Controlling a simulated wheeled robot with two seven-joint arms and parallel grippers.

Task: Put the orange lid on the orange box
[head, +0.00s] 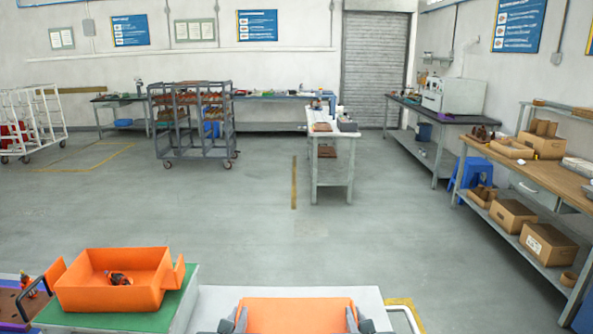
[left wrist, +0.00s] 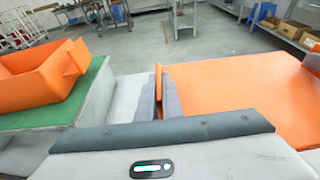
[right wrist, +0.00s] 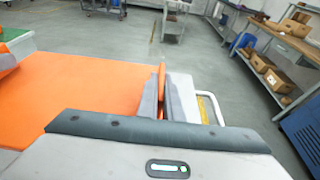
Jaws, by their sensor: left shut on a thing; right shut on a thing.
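The orange box (head: 112,280) stands open on a green mat (head: 150,318) at the lower left of the head view, with a small dark and red part inside. It also shows at the left of the left wrist view (left wrist: 30,85). The orange lid (head: 298,316) is at the bottom middle of the head view, right of the box and apart from it. My left gripper (head: 234,320) is shut on the lid's left edge tab. My right gripper (head: 359,320) is shut on its right edge tab. The lid's near part is cut off in the head view.
A white table top (head: 215,305) lies around and behind the lid. A brown tray (head: 12,305) with parts sits left of the green mat. A white tube frame (head: 405,310) stands right of my right gripper. Shelving with cardboard boxes (head: 547,245) is further right. Open floor lies ahead.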

